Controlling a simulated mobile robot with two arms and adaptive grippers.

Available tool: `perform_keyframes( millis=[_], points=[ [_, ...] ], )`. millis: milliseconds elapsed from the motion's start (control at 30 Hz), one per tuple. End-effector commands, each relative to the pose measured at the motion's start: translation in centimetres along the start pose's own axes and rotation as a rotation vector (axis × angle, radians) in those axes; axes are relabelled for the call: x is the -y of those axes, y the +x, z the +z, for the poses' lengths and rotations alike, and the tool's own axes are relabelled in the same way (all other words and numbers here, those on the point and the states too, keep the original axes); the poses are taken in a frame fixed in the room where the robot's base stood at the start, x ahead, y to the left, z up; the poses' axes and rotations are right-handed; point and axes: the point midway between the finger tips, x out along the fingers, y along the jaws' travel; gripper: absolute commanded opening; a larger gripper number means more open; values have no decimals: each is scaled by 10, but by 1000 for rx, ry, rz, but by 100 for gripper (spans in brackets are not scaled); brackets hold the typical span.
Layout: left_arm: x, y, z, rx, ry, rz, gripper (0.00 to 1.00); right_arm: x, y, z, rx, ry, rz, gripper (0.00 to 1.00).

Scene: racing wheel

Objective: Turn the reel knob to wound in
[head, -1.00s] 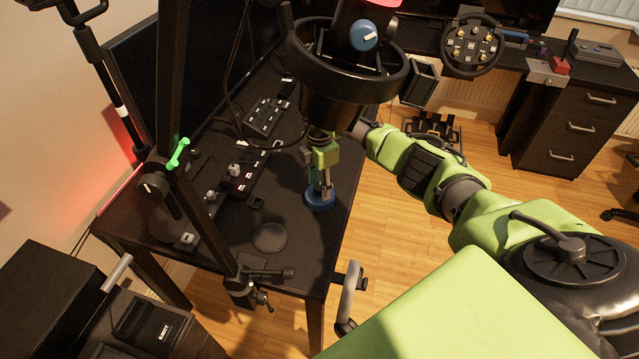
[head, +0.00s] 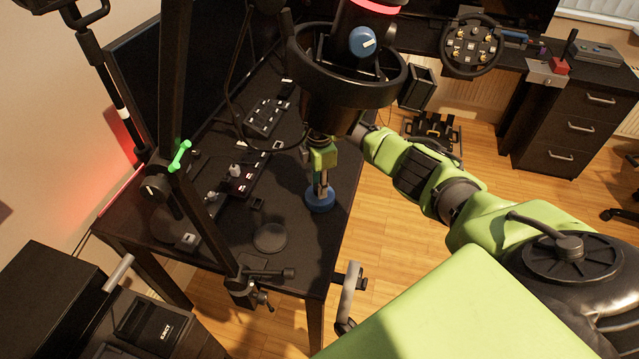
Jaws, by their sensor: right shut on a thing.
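A low blue round knob (head: 320,201) sits on the black desk near its right edge. My right gripper (head: 321,188) points down at it, shut on it, with its fingers partly covering its top. A second blue knob (head: 362,42) with a white mark shows higher up, on a dark cylinder inside a black ring; the mark points right and slightly up. No label tells which one is the reel knob. My left gripper is not in view.
The black desk (head: 225,262) holds button boxes (head: 267,116), a round black disc (head: 270,237) and a clamp (head: 240,290). A dark post with a green handle (head: 180,156) rises at the left. A steering wheel (head: 472,45) stands at the back right. Wooden floor lies right of the desk.

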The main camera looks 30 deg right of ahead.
Motion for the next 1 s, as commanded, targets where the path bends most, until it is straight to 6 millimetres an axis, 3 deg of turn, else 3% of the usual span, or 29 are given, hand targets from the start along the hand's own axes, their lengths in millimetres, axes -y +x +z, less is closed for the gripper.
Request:
perform_keyframes(
  millis=[1000],
  points=[
    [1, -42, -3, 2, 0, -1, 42, -1, -2, 0, -2, 950, -2, 4]
  ],
)
